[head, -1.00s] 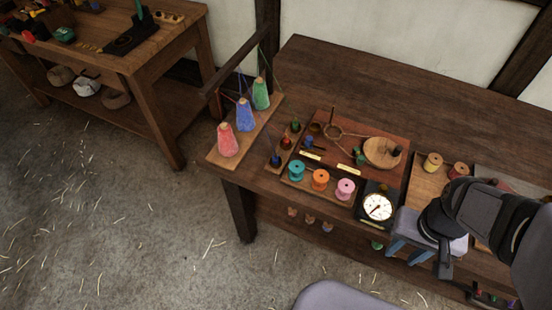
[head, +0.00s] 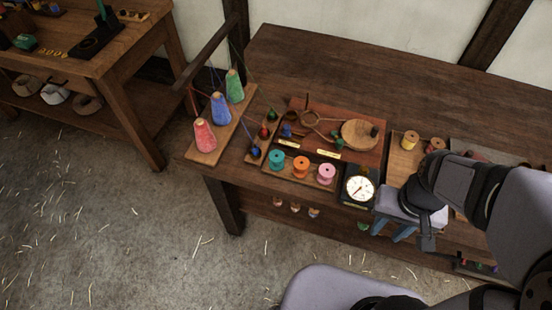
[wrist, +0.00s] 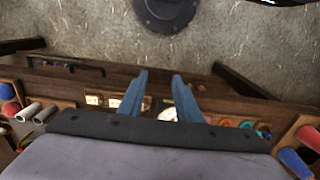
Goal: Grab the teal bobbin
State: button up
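The teal bobbin (head: 277,160) stands upright at the left end of a row on the workbench, beside an orange bobbin (head: 301,166) and a pink bobbin (head: 326,174). My gripper (head: 388,236) is to the right of the row, past the dial, at the bench's front edge. Its two blue fingers are apart with nothing between them, as the wrist view (wrist: 159,77) also shows. There, the teal bobbin (wrist: 264,131) shows only partly at the lower right, well clear of the fingers.
A white-faced dial (head: 358,187) stands between the bobbins and my gripper. Yarn cones (head: 221,108) stand on a board at the left, under a wooden bar (head: 208,52). A round wooden disc (head: 358,134) is behind the bobbins. The bench top (head: 330,70) is bare at the back.

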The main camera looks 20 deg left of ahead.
jog(key=o, duration=0.4)
jog(key=shift+o, duration=0.8)
jog(key=shift+a+r, duration=0.15)
jog(key=shift+r, duration=0.05)
jog(key=s+a+n+g+h+p, duration=0.1)
jog(key=s+a+n+g+p, duration=0.25)
jog(key=a+p, duration=0.25)
jog(key=w+a+f+n+h+p, duration=0.1)
jog(key=w+a+n+p, duration=0.15)
jog(key=a, duration=0.35)
jog(key=w+a+f+n+p, duration=0.1)
jog(key=w+a+f+p, duration=0.2)
jog(key=a, duration=0.4)
jog(key=w+a+r+m+t+y, duration=0.1)
jog(key=w+a+r+m, duration=0.1)
jog(key=w+a, duration=0.4)
jog(key=w+a+r+m+t+y, duration=0.1)
jog(key=w+a+r+m+t, duration=0.1)
jog(key=w+a+m, duration=0.3)
jog(key=shift+w+a+r, duration=0.6)
jog(key=shift+w+a, duration=0.25)
jog(key=shift+w, duration=1.25)
